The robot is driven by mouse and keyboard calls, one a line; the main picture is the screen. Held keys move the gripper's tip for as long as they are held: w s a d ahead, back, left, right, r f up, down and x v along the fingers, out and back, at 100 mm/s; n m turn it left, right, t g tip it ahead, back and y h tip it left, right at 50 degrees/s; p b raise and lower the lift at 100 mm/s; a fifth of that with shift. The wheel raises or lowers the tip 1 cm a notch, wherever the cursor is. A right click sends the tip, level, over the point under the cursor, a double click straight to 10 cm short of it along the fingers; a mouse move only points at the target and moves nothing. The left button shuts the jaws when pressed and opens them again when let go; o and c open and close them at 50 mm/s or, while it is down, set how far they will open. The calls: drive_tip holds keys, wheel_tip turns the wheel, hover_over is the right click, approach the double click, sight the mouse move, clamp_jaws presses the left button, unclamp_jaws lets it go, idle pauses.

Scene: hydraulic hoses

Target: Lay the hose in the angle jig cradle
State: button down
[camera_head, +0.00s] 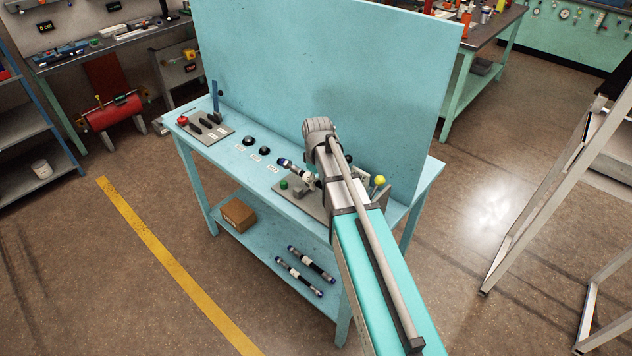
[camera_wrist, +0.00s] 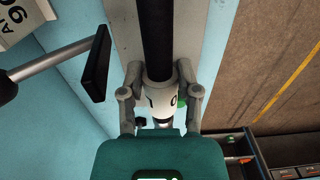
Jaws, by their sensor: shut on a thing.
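My gripper (camera_wrist: 160,80) is shut on a hose, with a finger on each side of its white labelled band (camera_wrist: 160,95). The black hose (camera_wrist: 155,38) runs up to the top edge of the wrist view. In the head view a blue-ended part of the hose (camera_head: 286,163) shows left of my arm. A grey jig plate (camera_head: 312,207) lies under it on the blue bench, with a green button (camera_head: 284,184) and a yellow knob (camera_head: 380,180). In the wrist view a black pad on a metal rod (camera_wrist: 96,62) stands left of the hose. I cannot tell whether the hose touches the jig; my arm hides much of it.
A tall blue panel (camera_head: 330,65) stands along the bench's back. Round black fixtures (camera_head: 249,141) and a grey plate with levers (camera_head: 205,128) are on the left. Two hoses (camera_head: 299,276) and a cardboard box (camera_head: 238,214) lie on the lower shelf.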

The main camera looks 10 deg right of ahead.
drive_tip(key=shift+f+b, duration=1.85)
drive_tip(key=shift+f, duration=0.2)
drive_tip(key=shift+c, duration=1.2)
unclamp_jaws()
wheel_tip(320, 180, up, 9)
drive_tip(key=p, duration=0.9)
drive_tip(key=shift+r, duration=0.1)
drive_tip(key=shift+r+p, duration=0.4)
drive_tip(key=shift+p, duration=0.15)
